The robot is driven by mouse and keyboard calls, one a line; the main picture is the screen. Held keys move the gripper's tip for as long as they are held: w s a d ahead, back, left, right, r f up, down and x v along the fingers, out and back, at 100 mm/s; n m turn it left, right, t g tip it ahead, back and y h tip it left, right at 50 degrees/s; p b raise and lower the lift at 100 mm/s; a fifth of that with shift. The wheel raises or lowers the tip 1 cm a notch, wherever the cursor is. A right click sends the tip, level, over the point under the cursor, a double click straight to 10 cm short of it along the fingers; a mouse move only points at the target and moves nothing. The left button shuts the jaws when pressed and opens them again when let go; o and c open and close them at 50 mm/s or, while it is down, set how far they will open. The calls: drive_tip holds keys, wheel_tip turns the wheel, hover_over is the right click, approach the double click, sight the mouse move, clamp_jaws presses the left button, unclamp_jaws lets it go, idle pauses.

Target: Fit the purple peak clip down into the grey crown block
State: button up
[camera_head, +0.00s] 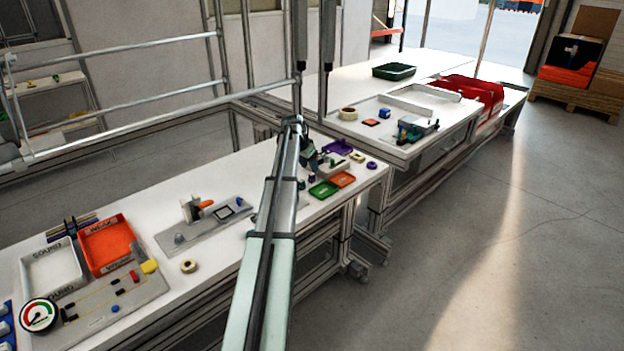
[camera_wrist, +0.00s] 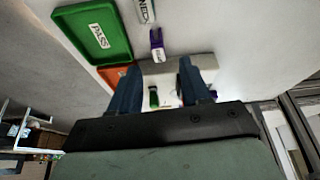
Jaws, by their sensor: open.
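A small purple piece (camera_wrist: 157,42) with a white label, which looks like the peak clip, stands beside the green tray in the wrist view. It also shows in the head view (camera_head: 311,179). A pale grey block (camera_wrist: 170,70), which looks like the crown block, lies below it in the wrist view, partly hidden by my fingers. It also shows in the head view (camera_head: 334,169). A small green part (camera_wrist: 153,97) shows at the block, between my fingers. My gripper (camera_wrist: 158,76) is open above the block, apart from the purple piece. Its fingers hold nothing that I can see.
A green tray (camera_wrist: 72,16) marked PASS and an orange tray (camera_wrist: 112,74) lie beside the block. A purple tray (camera_head: 340,146) and a purple ring (camera_head: 371,165) lie further along the bench. A grey fixture plate (camera_head: 206,227) stands to the left.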

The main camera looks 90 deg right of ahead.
sight(312, 174)
drive_tip(key=shift+x, duration=2.8)
drive_tip(key=shift+a, duration=0.1)
clamp_jaws()
